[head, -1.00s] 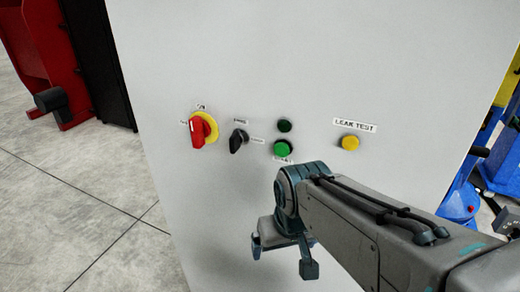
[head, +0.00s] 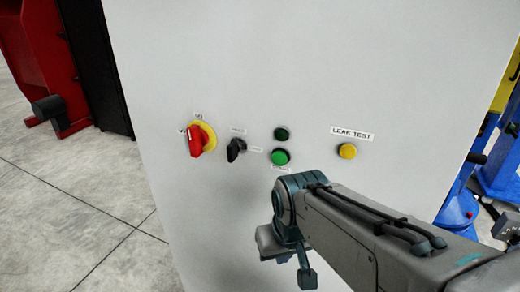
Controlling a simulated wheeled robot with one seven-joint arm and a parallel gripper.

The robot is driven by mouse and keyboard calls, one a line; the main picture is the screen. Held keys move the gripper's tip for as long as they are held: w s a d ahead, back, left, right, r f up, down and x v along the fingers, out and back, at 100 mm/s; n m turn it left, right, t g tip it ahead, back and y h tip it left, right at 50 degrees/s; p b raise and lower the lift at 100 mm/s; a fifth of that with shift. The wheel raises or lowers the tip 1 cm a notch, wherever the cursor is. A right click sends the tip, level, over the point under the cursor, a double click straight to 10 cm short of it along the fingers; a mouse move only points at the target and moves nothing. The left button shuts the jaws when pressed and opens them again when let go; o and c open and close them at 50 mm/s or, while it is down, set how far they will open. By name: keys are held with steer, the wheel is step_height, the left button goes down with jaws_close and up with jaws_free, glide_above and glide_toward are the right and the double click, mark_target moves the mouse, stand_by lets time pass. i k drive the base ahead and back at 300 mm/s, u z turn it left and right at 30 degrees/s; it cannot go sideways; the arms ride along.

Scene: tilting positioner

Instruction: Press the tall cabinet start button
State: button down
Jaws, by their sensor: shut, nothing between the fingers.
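The tall light-grey cabinet (head: 330,60) fills the middle of the head view. On its front is a bright green round button (head: 280,157) with a small label under it, too blurred to read fully. My gripper (head: 284,250) is at the end of my arm, below the green button in the picture and apart from it. It is shut and empty. My wrist partly covers it, so its fingertips do not show clearly.
A dark green round fitting (head: 282,134) sits just above the green button. To the left are a black selector (head: 236,149) and a red rotary switch (head: 197,140) on yellow. A yellow button (head: 347,151) labelled LEAK TEST is to the right. Red machinery (head: 30,50) stands left.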

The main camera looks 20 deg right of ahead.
mark_target(278, 158)
steer(key=z, duration=1.8)
steer(key=k, duration=0.9)
steer(key=u, duration=0.05)
